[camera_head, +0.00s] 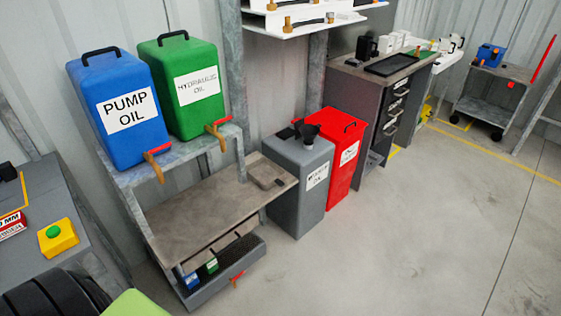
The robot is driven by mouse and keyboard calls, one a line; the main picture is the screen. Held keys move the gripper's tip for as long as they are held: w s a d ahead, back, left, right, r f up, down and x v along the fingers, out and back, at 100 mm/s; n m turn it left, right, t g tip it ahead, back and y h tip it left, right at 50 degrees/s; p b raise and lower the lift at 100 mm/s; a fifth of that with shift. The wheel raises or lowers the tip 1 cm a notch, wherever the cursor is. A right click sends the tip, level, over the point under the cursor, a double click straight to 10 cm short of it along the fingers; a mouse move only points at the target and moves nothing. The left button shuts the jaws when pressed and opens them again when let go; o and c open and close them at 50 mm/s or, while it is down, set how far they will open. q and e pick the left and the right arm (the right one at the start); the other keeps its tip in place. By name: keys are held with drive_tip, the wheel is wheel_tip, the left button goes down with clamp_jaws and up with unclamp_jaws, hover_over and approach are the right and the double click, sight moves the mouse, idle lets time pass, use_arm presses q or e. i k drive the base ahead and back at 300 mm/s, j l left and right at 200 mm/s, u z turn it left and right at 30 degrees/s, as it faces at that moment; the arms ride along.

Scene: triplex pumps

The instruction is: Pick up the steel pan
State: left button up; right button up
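No pan is clearly recognisable. A small flat grey square piece (266,174) lies on the right end of the brown-grey bench top (195,212); I cannot tell if it is the steel pan. I cannot tell if this tray is the pan either. Neither of my grippers shows in this view.
Blue pump oil (117,107) and green hydraulic oil (182,85) tanks stand on a shelf above the bench. Grey (297,182) and red (340,155) containers stand right of it. A drawer cabinet (350,105) stands beyond. Floor at right is clear.

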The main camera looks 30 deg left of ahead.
sight(264, 173)
drive_tip(key=i, duration=1.95)
